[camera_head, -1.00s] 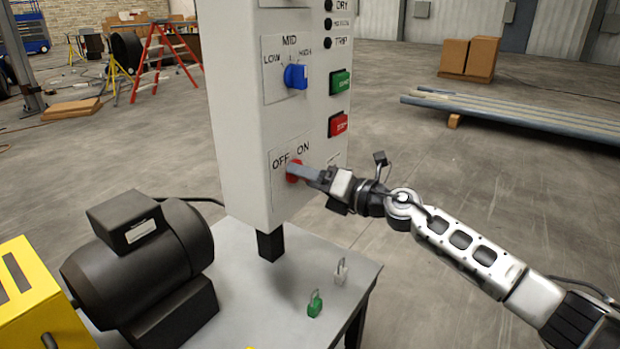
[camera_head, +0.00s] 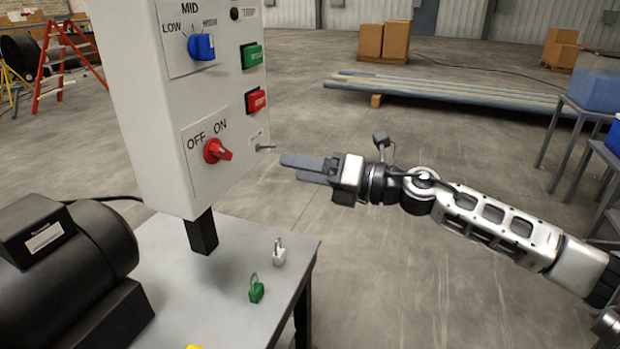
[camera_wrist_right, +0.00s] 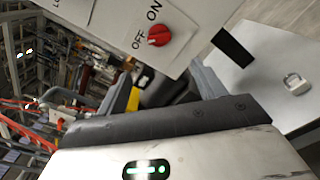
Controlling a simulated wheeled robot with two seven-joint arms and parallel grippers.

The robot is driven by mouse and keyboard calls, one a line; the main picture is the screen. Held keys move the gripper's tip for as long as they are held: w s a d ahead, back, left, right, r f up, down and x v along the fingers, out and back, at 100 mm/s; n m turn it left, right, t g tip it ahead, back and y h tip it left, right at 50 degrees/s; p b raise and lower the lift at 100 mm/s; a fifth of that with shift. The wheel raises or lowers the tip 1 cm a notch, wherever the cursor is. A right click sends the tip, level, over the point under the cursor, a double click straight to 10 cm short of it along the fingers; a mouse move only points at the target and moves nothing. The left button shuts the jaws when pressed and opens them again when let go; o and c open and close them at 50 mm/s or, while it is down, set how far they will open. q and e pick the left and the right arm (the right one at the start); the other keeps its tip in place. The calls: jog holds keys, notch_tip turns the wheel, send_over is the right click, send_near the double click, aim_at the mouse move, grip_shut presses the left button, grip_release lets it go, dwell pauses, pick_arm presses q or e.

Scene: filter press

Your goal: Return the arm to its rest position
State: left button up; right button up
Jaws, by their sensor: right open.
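My right gripper (camera_head: 292,169) is open and empty, in the air to the right of the grey control box (camera_head: 150,110). It also shows in the wrist view (camera_wrist_right: 165,88), its two fingers apart with nothing between them. My right arm stretches in from the right edge of the head view. The red OFF/ON knob (camera_head: 215,151) on the box front stands clear of the fingers; it also shows in the wrist view (camera_wrist_right: 159,36). Which label the knob points to, I cannot tell. My left gripper is not in view.
A green padlock (camera_head: 256,292) and a white padlock (camera_head: 279,255) stand on the grey table (camera_head: 200,300). A dark motor (camera_head: 75,255) is at left. Open floor lies beyond my arm.

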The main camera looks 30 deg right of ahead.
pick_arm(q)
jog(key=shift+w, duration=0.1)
pick_arm(e)
jog(key=shift+s+d, duration=0.3)
jog(key=shift+s, duration=0.15)
pick_arm(q)
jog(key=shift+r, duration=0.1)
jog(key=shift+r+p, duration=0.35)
jog(key=shift+p, duration=0.4)
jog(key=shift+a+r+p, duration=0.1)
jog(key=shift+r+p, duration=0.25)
jog(key=shift+p, duration=0.35)
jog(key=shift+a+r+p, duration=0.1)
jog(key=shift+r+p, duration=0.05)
jog(key=shift+p, duration=0.35)
pick_arm(e)
jog(key=s+a+f+m+g+h, duration=0.1)
jog(key=s+a+f+m, duration=0.3)
jog(key=m, duration=0.7)
jog(key=s+a+f+m+g+h, duration=0.1)
jog(key=s+a+f+m+h, duration=0.3)
jog(key=s+f+m, duration=0.5)
jog(key=s+a+f+m+g+h, duration=0.1)
jog(key=s+a+f+m, duration=0.5)
jog(key=f+m, duration=0.6)
jog(key=shift+s+a+m+h, duration=0.25)
jog(key=shift+s+m+h, duration=0.1)
jog(key=shift+h, duration=0.35)
